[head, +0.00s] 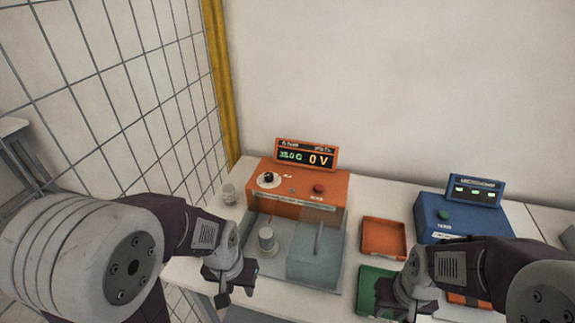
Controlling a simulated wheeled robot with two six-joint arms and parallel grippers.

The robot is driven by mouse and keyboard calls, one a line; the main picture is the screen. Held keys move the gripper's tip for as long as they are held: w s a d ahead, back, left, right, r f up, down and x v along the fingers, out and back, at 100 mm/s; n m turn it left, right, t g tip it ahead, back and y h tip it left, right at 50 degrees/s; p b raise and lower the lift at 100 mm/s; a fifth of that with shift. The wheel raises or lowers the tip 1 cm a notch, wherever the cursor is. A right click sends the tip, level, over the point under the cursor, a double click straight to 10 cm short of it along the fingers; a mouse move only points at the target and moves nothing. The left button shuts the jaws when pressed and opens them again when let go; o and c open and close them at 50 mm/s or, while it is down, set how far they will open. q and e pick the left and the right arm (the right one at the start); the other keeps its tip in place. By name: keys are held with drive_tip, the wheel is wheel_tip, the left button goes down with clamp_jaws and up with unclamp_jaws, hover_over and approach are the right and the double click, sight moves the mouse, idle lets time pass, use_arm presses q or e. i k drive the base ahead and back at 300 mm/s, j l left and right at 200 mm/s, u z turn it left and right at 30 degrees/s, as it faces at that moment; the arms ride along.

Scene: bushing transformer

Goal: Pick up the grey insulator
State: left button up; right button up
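A small light grey ribbed piece (228,193), which looks like an insulator, stands on the table left of the orange device. A second grey cylindrical piece (267,240) stands upright on the grey base in front of the orange device. My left gripper (236,290) is in front of that base, nearer the camera than both pieces. Its fingers look apart with nothing between them. My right gripper (397,308) is over the green tray (367,285) at the front right. Its fingers look apart and empty, and it hides part of the tray.
The orange device (325,188) has a lit display showing 0 V. A clear box (314,262) stands on its base beside the cylinder. An orange tray (384,237) and a blue device (462,215) are to the right. A wire mesh fence (130,90) stands at left.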

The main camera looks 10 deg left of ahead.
sight(266, 236)
drive_tip(key=k+u, duration=0.3)
drive_tip(key=k+j+u, duration=0.2)
drive_tip(key=k+u, duration=0.15)
drive_tip(key=k+j+u, duration=0.3)
drive_tip(key=k, duration=0.15)
drive_tip(key=i+l, duration=0.3)
drive_tip(key=i, duration=0.15)
